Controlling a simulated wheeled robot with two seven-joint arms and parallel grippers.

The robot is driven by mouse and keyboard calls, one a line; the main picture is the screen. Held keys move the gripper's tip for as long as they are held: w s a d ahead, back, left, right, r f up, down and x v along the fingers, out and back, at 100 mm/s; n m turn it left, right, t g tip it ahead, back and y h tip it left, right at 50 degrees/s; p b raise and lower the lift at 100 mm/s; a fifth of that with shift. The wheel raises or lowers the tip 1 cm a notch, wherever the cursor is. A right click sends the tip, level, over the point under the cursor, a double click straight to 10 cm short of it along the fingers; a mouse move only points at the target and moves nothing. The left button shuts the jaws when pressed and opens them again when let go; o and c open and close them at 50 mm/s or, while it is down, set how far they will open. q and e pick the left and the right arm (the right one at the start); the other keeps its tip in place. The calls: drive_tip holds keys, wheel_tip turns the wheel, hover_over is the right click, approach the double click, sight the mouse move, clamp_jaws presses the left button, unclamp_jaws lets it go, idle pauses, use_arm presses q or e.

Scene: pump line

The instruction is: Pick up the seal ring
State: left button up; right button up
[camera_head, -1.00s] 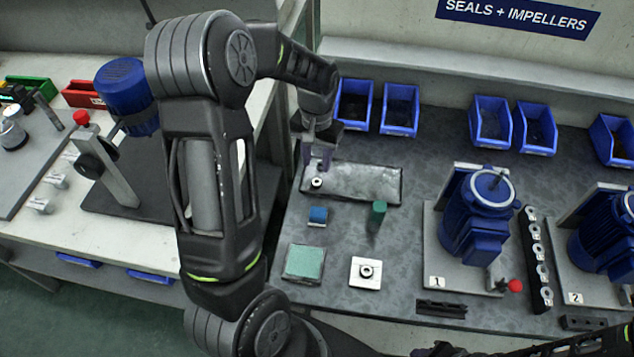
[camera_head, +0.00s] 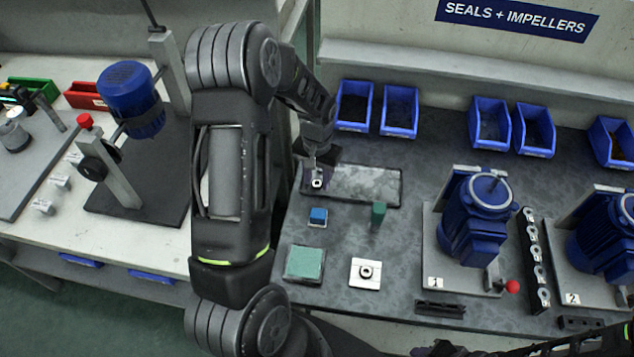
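A small pale seal ring (camera_head: 317,183) with a dark centre sits at the left end of the shallow grey tray (camera_head: 370,184) on the dark bench. My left gripper (camera_head: 317,178) is down over that end of the tray. Its fingers appear apart, one on each side of the ring; whether they touch it is too small to tell. My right arm (camera_head: 590,343) shows only along the bottom right edge, and its fingers cannot be made out.
In front of the tray are a blue block (camera_head: 318,216), a green cylinder (camera_head: 378,215), a green pad (camera_head: 305,262) and a white plate (camera_head: 365,274) with a round part. A blue pump (camera_head: 475,215) stands right. Blue bins (camera_head: 400,110) line the back.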

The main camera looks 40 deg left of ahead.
use_arm(q)
drive_tip(key=shift+c, duration=0.5)
clamp_jaws()
